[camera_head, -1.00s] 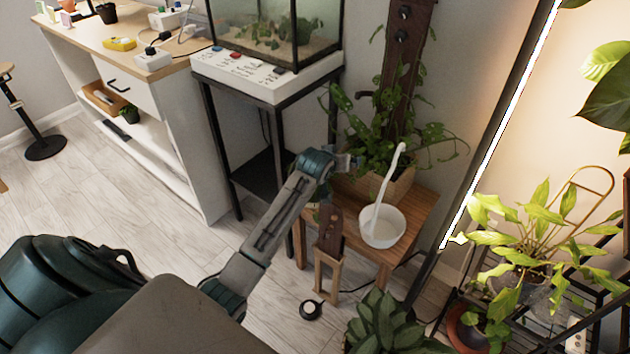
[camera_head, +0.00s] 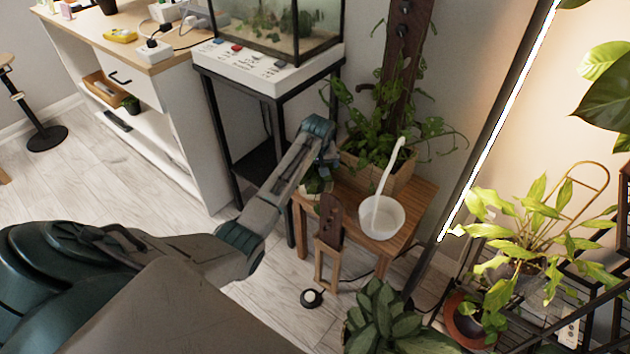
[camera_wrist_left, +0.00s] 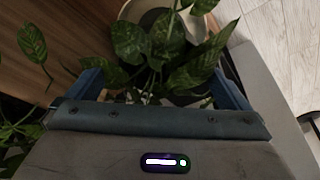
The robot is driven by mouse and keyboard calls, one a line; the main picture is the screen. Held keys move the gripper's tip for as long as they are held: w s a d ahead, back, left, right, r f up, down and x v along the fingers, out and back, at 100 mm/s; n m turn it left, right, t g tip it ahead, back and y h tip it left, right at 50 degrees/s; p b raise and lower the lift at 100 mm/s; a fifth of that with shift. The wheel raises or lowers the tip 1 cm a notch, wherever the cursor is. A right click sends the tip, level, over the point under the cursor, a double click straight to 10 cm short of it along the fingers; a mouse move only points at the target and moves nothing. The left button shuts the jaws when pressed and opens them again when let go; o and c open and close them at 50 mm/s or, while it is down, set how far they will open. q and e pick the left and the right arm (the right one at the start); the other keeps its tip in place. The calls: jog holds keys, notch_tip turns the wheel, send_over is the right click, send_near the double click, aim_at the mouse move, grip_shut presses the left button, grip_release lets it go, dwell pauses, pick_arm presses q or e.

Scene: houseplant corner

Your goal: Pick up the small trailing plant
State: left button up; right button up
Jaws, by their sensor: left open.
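The small trailing plant (camera_head: 318,187), with variegated green leaves, stands at the left edge of the wooden side table (camera_head: 408,200), partly hidden by my arm. In the left wrist view its leaves (camera_wrist_left: 135,45) hang between and beyond my blue fingers, in front of a pale round pot rim (camera_wrist_left: 127,10). My left gripper (camera_head: 326,168) points down just above the plant. Its jaws (camera_wrist_left: 160,85) are apart, with leaves in the gap. I cannot tell whether the fingers touch them. My right gripper is in neither view.
A dark-framed tank stand (camera_head: 262,90) is left, and a leafy dark plant (camera_head: 378,320) is in front.

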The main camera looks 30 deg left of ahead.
aim_at(315, 173)
pick_arm(q)
jog(key=b+x, duration=0.1)
jog(key=x, duration=0.3)
jog(key=shift+f, duration=0.45)
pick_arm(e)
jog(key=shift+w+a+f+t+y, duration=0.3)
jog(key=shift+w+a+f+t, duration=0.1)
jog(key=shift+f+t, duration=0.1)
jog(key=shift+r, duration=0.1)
pick_arm(q)
jog(key=shift+r, duration=0.1)
jog(key=c, duration=1)
